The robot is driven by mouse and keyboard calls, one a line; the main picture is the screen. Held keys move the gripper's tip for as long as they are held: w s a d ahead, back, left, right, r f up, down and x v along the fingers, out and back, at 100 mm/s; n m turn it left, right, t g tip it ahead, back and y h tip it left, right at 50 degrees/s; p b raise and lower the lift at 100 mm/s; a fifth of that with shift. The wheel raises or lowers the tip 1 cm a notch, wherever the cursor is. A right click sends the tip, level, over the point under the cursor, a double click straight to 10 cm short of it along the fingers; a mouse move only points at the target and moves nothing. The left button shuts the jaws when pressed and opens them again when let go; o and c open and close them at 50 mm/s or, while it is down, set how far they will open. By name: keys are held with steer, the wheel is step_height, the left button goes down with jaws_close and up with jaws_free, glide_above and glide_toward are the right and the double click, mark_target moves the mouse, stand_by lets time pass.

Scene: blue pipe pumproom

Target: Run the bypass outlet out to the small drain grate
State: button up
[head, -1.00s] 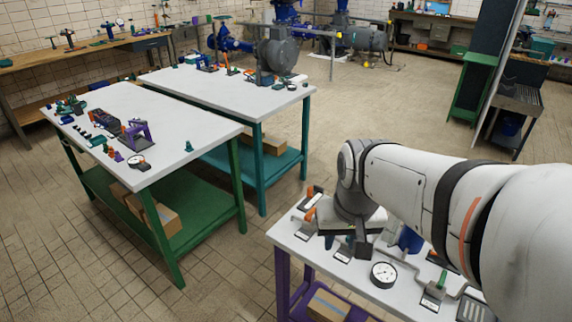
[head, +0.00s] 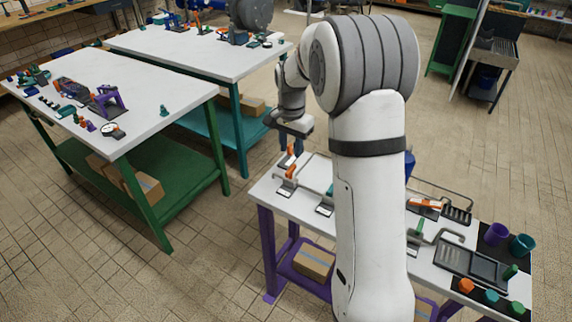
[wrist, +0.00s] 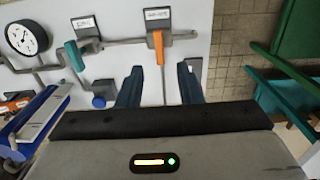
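My gripper (head: 291,142) is over the far left end of the purple-legged bench (head: 266,190). In the wrist view its two dark blue fingers (wrist: 158,88) are apart, with an orange lever (wrist: 160,48) lying in line with the gap and no contact visible. The lever sits on a labelled valve in a grey pipe; the label is too small to read surely. A small slotted grate (head: 457,215) lies at the bench's right, beside a bent pipe (head: 450,190). A larger grate (head: 453,258) lies nearer, by another bent pipe (head: 447,233). I cannot tell which pipe is the bypass outlet.
A teal lever valve (wrist: 76,53) and a gauge (wrist: 25,37) are left of the orange lever. Purple (head: 496,234) and teal (head: 521,245) cups and several coloured caps stand at the bench's right end. My arm hides the bench's middle. Two other tables stand left.

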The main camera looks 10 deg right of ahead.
mark_target(291, 168)
step_height(291, 168, down, 7)
steer(key=shift+f, duration=0.1)
stand_by(0.3)
steer(key=shift+c, duration=0.2)
jaws_close()
